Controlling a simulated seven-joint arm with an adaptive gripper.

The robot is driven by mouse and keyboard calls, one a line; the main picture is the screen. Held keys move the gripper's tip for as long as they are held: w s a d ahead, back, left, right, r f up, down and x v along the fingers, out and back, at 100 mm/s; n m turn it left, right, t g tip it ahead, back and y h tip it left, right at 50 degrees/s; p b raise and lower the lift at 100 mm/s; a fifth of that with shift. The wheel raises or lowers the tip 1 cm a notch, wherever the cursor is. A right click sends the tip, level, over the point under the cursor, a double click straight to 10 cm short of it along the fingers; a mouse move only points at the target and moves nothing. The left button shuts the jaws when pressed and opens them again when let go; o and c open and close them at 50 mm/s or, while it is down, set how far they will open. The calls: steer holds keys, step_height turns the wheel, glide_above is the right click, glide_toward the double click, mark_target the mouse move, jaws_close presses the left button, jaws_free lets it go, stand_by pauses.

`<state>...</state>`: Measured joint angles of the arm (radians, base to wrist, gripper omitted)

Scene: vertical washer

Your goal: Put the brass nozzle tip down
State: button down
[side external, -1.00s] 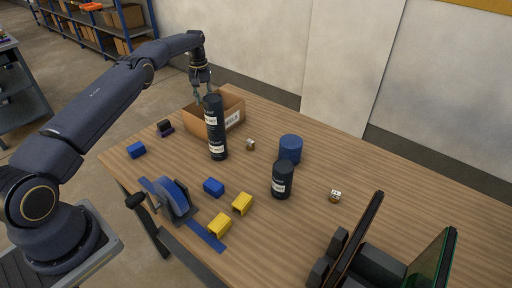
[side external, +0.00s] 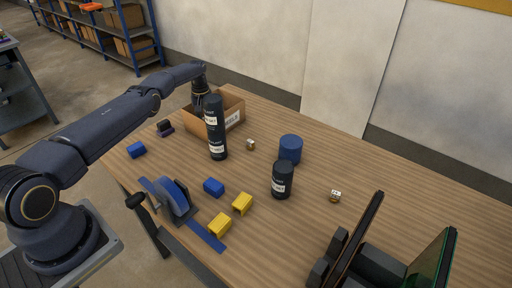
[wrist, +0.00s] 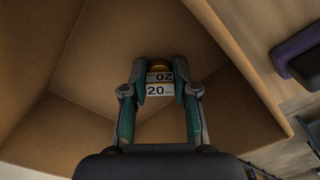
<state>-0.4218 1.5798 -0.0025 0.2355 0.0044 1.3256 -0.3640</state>
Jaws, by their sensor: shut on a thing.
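The brass nozzle tip (wrist: 181,66) is between my gripper's fingers in the wrist view, with a white label reading 20 facing the camera. My gripper (wrist: 160,85) is shut on it, one teal-padded finger on each side. The gripper and tip are inside the open cardboard box (wrist: 60,125), with its walls and bottom around them. In the side view the cardboard box (side external: 234,115) stands at the table's far left, and a tall black canister and the box wall hide the gripper's fingers and the tip. I cannot tell whether the tip touches the box bottom.
The tall black canister (side external: 216,130) stands right in front of the box. The right middle is mostly clear.

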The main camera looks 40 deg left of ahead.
steer(key=shift+f, duration=0.15)
steer(key=c, duration=0.9)
jaws_free()
steer(key=d+r+m+t, duration=0.1)
steer(key=d+r, duration=0.2)
steer(key=r, duration=1)
steer(key=d+r+m, duration=0.1)
steer(key=d+r, duration=0.2)
steer(key=r, duration=0.9)
steer(key=s+d+r+m+t, duration=0.2)
steer(key=s+d+r, duration=0.65)
steer(key=r, duration=0.25)
steer(key=s+d+r+m+t, duration=0.1)
steer(key=s+d+r, duration=0.15)
steer(key=s, duration=0.45)
steer(key=s+d+r+m, duration=0.1)
steer(key=s+d, duration=0.3)
steer(key=s, duration=0.2)
steer(key=s+d+f+m, duration=0.1)
steer(key=s+d+f, duration=0.1)
steer(key=s, duration=0.5)
steer(key=s+d+f+m+t, duration=0.1)
steer(key=s+f, duration=0.3)
steer(key=s, duration=0.4)
steer(key=shift+d+m+t, duration=0.3)
steer(key=shift+d+m, duration=0.2)
steer(key=shift+d, duration=0.15)
